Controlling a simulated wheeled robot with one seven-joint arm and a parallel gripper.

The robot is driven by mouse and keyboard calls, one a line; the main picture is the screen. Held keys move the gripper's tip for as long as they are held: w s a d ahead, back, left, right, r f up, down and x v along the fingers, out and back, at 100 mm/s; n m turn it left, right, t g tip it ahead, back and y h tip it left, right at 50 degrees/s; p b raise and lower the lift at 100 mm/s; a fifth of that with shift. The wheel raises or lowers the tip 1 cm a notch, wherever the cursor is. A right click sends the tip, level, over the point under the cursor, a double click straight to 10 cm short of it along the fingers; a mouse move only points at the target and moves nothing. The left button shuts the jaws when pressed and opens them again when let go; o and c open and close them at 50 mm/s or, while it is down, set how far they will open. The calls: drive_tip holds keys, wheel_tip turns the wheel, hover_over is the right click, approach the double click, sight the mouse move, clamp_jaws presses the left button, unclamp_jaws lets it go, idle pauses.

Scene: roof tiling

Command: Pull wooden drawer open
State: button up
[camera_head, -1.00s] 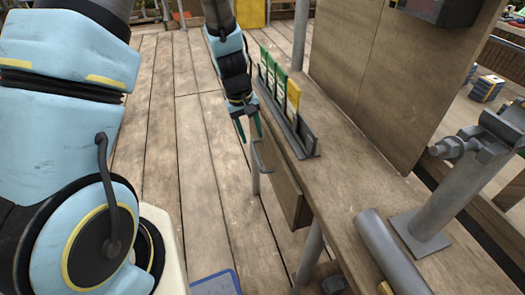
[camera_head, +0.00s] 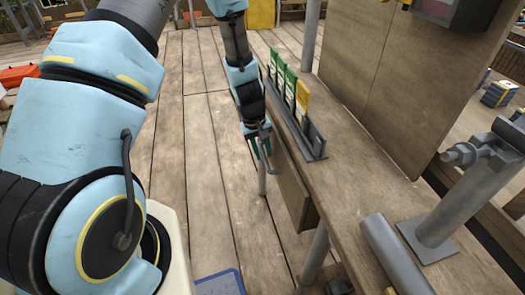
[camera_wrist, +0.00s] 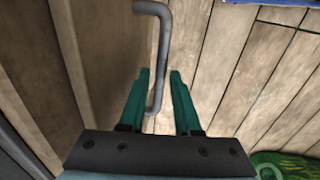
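The wooden drawer (camera_head: 293,188) is a flat brown front panel under the edge of a wooden workbench. It looks shut against the bench, though its sides are hidden. Its bent grey metal handle (camera_wrist: 163,45) shows in the wrist view, running down between the fingertips. My gripper (camera_head: 262,153) is at the handle beside the drawer front. In the wrist view, its two green fingers (camera_wrist: 159,85) stand apart on either side of the handle's lower end. The handle lies close to the left finger; I cannot tell whether they touch.
The workbench top (camera_head: 345,195) carries a grey rack (camera_head: 312,145) with green and yellow cards. A blue-rimmed tray (camera_head: 218,285) lies on the floor. Plank floor left of the drawer is clear.

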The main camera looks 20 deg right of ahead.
clamp_jaws()
idle(1.1)
